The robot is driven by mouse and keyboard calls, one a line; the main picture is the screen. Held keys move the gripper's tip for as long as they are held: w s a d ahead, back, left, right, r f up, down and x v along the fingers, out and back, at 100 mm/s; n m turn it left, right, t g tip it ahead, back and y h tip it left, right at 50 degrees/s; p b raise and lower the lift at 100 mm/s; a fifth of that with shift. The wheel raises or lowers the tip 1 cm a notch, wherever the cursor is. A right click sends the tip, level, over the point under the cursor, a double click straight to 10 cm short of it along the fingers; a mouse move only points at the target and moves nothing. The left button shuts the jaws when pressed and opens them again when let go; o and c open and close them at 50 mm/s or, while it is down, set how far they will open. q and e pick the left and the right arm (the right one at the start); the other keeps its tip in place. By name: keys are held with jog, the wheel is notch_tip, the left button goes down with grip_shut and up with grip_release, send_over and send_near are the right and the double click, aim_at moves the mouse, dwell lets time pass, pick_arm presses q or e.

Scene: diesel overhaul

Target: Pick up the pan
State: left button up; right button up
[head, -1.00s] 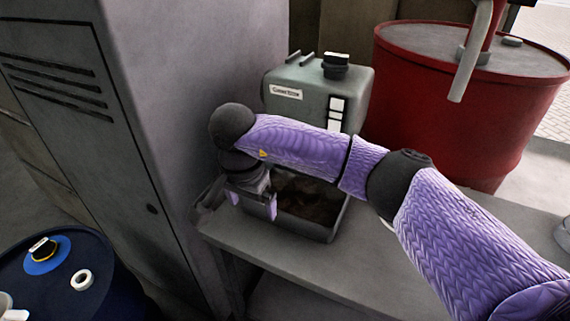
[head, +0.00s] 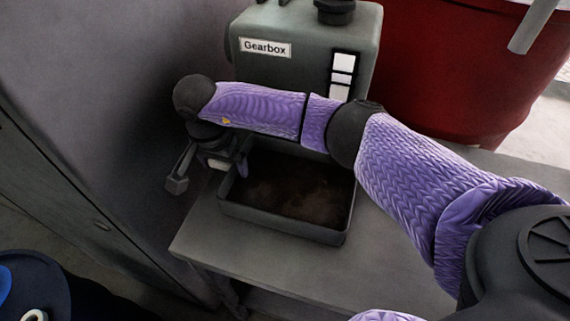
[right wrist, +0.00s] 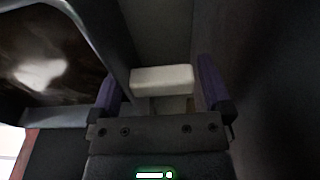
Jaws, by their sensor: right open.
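The pan (head: 285,228) is a dark rectangular tray with dark contents. It stands on the grey bench below the gearbox container. My right gripper (head: 211,175) is open at the pan's left end, with one finger close to the pan's wall and the other on the cabinet side. In the right wrist view, the pan's rim (right wrist: 105,38) runs along the left, and a pale block (right wrist: 162,80) shows between the open fingers (right wrist: 160,92). I cannot tell whether the block is joined to the pan. My left gripper is not in view.
The grey-green gearbox container (head: 300,62) stands behind the pan, with a red drum (head: 450,80) to its right. A tall grey cabinet (head: 90,90) is close on the left. The bench (head: 310,270) is clear in front of the pan. A dark blue drum (head: 55,275) is at lower left.

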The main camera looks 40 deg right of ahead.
jog(key=shift+f, duration=0.45)
jog(key=shift+r, duration=0.15)
jog(key=shift+c, duration=0.5)
jog(key=c, duration=0.7)
grip_shut()
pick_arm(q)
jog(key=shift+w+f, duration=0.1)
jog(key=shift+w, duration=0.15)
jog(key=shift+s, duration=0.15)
pick_arm(e)
jog(key=shift+r, duration=0.15)
